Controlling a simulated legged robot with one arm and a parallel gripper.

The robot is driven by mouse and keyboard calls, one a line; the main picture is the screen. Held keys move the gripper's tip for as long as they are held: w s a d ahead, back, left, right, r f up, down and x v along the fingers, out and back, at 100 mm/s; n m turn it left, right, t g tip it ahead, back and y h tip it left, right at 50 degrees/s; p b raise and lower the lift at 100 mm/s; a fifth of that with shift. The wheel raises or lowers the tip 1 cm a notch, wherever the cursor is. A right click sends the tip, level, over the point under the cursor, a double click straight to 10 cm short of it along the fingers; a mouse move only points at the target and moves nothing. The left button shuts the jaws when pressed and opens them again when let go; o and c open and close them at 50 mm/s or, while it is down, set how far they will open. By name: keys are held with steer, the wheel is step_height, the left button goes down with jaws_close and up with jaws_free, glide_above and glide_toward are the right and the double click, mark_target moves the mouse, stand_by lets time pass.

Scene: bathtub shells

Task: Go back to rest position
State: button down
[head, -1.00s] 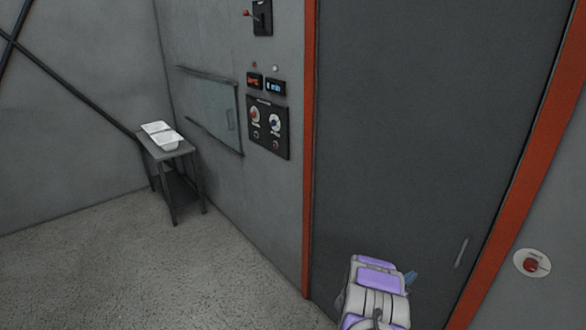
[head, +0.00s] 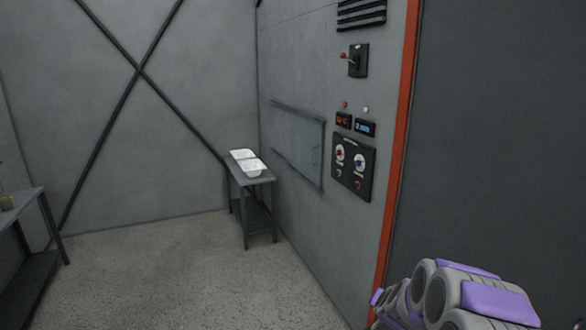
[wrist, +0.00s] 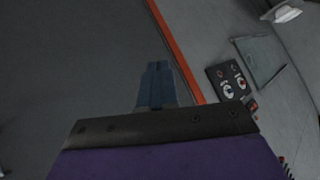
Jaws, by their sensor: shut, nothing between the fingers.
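My arm shows at the lower right of the head view as grey and purple links; the gripper end is hidden there. In the wrist view my gripper (wrist: 157,68) shows as blue fingers pressed together with nothing between them. It points toward a dark grey door (wrist: 75,60) with an orange-red frame edge (wrist: 176,52). The gripper is apart from the control panel, which is to its right in that view.
In the head view two white bathtub shells (head: 252,168) sit on a small grey table (head: 262,179) against the wall. A control panel (head: 353,168), a lever switch (head: 358,61) and a glass window (head: 298,146) are on the wall. Another table (head: 18,205) stands at left. The middle floor is clear.

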steer(key=s+a+r+n+g+y, duration=0.2)
steer(key=s+a+r+n, duration=0.15)
steer(key=s+a, duration=0.45)
steer(key=s+a+r+n+g+y, duration=0.2)
steer(key=s+a+r, duration=0.3)
steer(key=s, duration=0.5)
steer(key=s+r+n+g+h+b, duration=0.1)
steer(key=s+g, duration=0.6)
steer(key=s, duration=2.3)
steer(key=shift+s+r+n, duration=0.2)
steer(key=shift+r+n, duration=0.15)
steer(key=shift+n, duration=0.2)
steer(key=c, duration=1.9)
jaws_free()
